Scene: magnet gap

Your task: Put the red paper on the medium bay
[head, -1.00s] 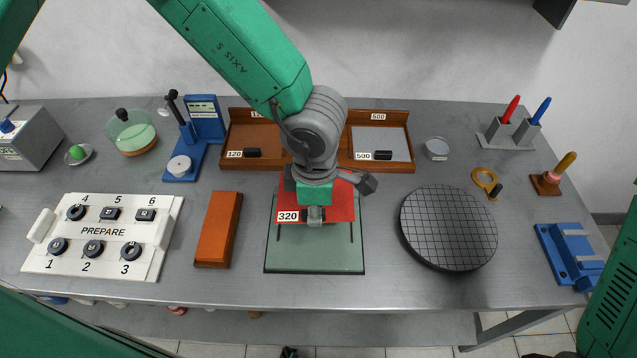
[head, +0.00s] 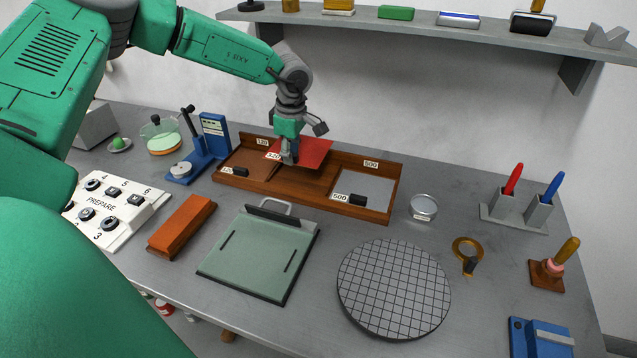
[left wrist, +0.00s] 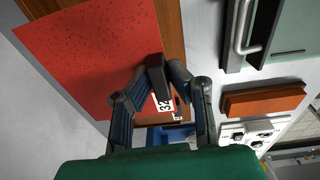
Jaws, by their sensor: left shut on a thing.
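The red paper (head: 312,152), labelled 320, is held by my left gripper (head: 289,158) at its block-like tab. It hovers above the middle part of the wooden tray (head: 310,192), between the bay labelled 120 (head: 255,164) and the bay labelled 500 (head: 366,190). In the left wrist view the fingers (left wrist: 160,90) are closed on the dark tab, and the red sheet (left wrist: 90,55) spreads out to the left over the brown wood. My right gripper is not in view.
The green plate (head: 258,255) with a handle lies in front of the tray, now bare. An orange-brown block (head: 182,226) and a blue press (head: 205,150) stand to the left. A round gridded disc (head: 394,290) and a small round tin (head: 423,207) are to the right.

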